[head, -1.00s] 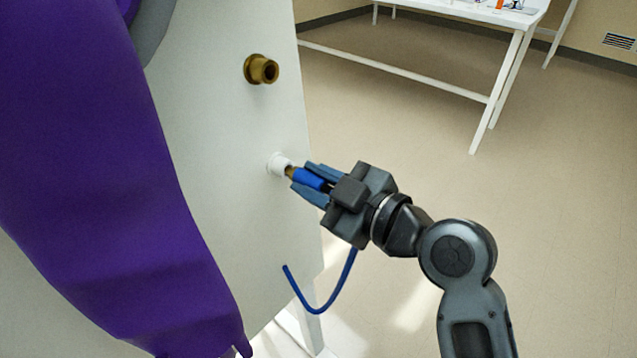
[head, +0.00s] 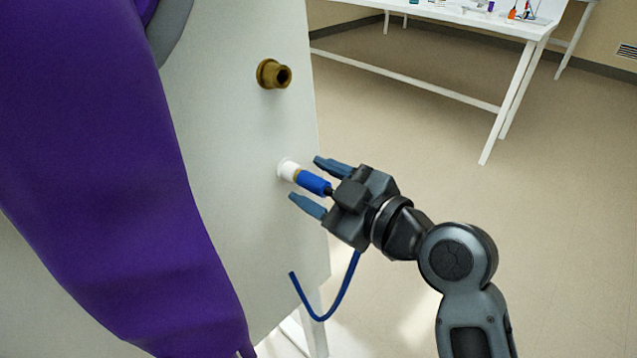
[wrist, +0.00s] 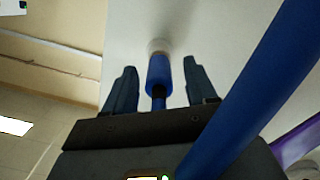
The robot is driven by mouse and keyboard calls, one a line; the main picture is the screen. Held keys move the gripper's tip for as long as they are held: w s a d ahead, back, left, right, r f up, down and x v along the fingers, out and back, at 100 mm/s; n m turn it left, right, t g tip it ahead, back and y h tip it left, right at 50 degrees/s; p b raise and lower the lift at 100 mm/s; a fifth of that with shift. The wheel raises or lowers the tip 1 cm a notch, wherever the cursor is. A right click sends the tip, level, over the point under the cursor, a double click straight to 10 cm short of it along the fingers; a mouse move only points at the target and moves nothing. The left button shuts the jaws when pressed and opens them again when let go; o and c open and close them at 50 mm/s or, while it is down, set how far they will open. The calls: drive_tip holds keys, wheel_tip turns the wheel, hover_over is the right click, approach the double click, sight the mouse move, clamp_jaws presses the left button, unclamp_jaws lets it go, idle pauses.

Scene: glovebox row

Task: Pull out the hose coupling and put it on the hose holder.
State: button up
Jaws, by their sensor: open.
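The blue hose coupling (head: 314,183) sits end-on at a short white round fitting (head: 288,170) on the white panel, which looks like the hose holder. The coupling's front end meets the white fitting, with a little brass showing between them. In the wrist view the coupling (wrist: 159,73) points straight at the white fitting (wrist: 159,46). My gripper (head: 318,184) is open, one finger on each side of the coupling with gaps. It shows the same way in the wrist view (wrist: 157,74). How deep the coupling sits is hidden.
A brass fitting (head: 274,74) with an open mouth projects from the panel above. A blue hose (head: 322,317) loops below my gripper. A purple glove (head: 110,190) hangs at the left. A white table (head: 480,22) stands at the back; the floor to the right is clear.

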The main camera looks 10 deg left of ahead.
drive_tip(key=v, duration=0.8)
idle(0.4)
drive_tip(key=s+d+f+m+t+h+p, duration=0.2)
drive_tip(key=s+d+f+m+h, duration=0.35)
drive_tip(key=s+d, duration=0.2)
drive_tip(key=s+d+f+m+t+h+p, duration=0.2)
drive_tip(key=s+d+f+m+h, duration=0.2)
drive_tip(key=s+d+m, duration=0.3)
drive_tip(key=s+d+r+m+h+p, duration=0.1)
drive_tip(key=s+r, duration=0.3)
drive_tip(key=s, duration=0.5)
drive_tip(key=s+d+r+m+h+p, duration=0.2)
drive_tip(key=s+r, duration=0.3)
drive_tip(key=s, duration=0.5)
drive_tip(key=shift+s+d+m+p, duration=0.35)
drive_tip(key=shift+d, duration=0.55)
